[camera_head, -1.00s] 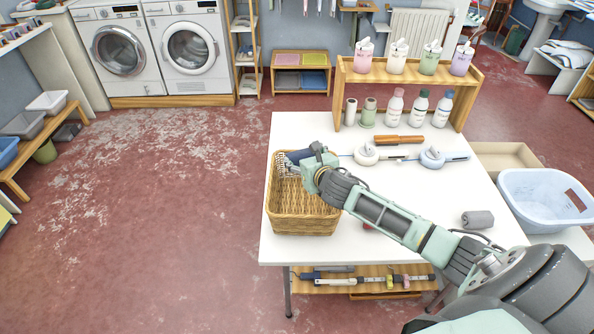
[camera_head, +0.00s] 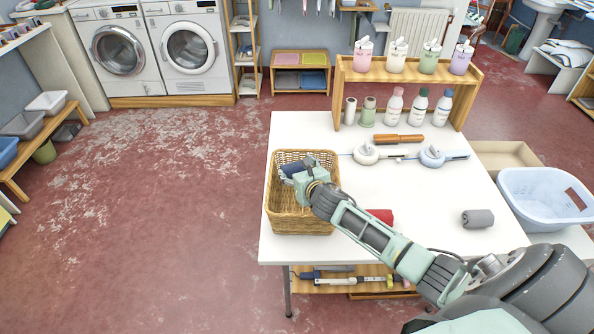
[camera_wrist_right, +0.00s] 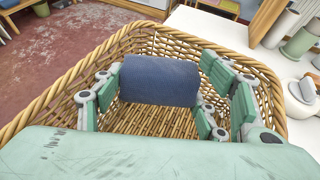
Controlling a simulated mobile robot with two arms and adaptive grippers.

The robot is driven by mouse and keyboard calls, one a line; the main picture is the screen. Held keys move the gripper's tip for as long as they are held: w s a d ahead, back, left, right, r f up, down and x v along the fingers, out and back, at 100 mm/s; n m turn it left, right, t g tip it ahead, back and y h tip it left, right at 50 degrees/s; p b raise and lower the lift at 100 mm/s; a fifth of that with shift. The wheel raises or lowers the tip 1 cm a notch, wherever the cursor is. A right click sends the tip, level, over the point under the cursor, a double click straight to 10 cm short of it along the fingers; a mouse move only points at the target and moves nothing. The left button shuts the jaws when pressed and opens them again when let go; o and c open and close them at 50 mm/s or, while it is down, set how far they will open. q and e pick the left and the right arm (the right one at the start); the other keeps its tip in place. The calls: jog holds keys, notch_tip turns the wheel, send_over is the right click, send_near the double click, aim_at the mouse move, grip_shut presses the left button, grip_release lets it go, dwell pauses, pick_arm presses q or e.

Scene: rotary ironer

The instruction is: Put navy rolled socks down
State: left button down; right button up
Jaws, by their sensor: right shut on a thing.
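The navy rolled socks (camera_head: 291,168) are in my right gripper (camera_head: 296,174), at the wicker basket (camera_head: 303,220) on the left of the white table. In the right wrist view the navy roll (camera_wrist_right: 160,82) lies between the green fingers (camera_wrist_right: 155,105), inside the basket's rim (camera_wrist_right: 65,85). The basket floor shows below the roll; whether the roll touches it I cannot tell. The gripper is shut on the roll. My left gripper is not in view.
A red roll (camera_head: 380,216) lies right of the basket, partly behind my right arm. A grey roll (camera_head: 478,219) lies further right. A pale blue tub (camera_head: 545,197) is at the right.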

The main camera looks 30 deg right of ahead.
jog(key=shift+f, duration=0.35)
jog(key=o, duration=1.1)
jog(key=shift+r, duration=0.25)
jog(key=shift+r+p, duration=0.45)
jog(key=shift+r, duration=0.1)
jog(key=v, duration=1.2)
jog(key=shift+f, duration=0.15)
